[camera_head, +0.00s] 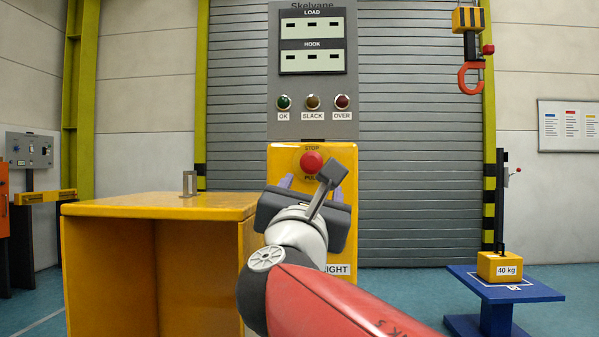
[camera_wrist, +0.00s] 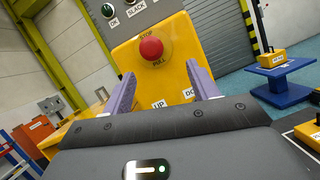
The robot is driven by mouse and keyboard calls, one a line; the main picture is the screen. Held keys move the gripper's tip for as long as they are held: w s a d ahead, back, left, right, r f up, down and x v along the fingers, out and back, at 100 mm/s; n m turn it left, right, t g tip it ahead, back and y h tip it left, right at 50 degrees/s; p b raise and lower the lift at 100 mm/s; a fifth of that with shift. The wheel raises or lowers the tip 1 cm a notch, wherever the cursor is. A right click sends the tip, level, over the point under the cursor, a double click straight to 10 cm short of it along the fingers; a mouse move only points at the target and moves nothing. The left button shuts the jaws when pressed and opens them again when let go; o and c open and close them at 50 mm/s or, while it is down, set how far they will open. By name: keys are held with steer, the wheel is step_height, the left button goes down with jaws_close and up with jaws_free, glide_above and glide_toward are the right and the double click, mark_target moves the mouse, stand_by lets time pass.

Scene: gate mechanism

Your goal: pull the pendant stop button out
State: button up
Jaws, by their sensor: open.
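The red stop button (camera_head: 312,162) is a round mushroom head on the yellow pendant panel (camera_head: 281,158), between the words STOP and PULL. In the wrist view the button (camera_wrist: 151,48) sits above and between my two purple fingers, tilted with the panel. My gripper (camera_wrist: 163,88) is open and empty, its fingers apart on either side below the button. In the head view my gripper (camera_head: 311,186) is in front of the panel, with my wrist covering much of its lower part. Contact between fingers and panel cannot be told. UP and DOWN labels show partly in the wrist view.
A grey panel with OK, SLACK and OVER lamps (camera_head: 313,102) rises above the pendant. A yellow bench (camera_head: 160,206) stands at left. A red hook (camera_head: 471,77) hangs at upper right, above a yellow 40 kg weight (camera_head: 500,266) on a blue stand (camera_head: 541,291).

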mark_target(311, 164)
steer(key=shift+n+y, duration=0.3)
steer(key=shift+n, duration=0.2)
steer(key=x, duration=0.2)
steer(key=p+x, duration=0.1)
steer(key=x, duration=0.2)
steer(key=r+p+x, duration=0.1)
steer(key=x, duration=0.2)
steer(key=shift+a+r, duration=0.1)
steer(key=shift+a, duration=0.35)
steer(key=shift+c, duration=0.5)
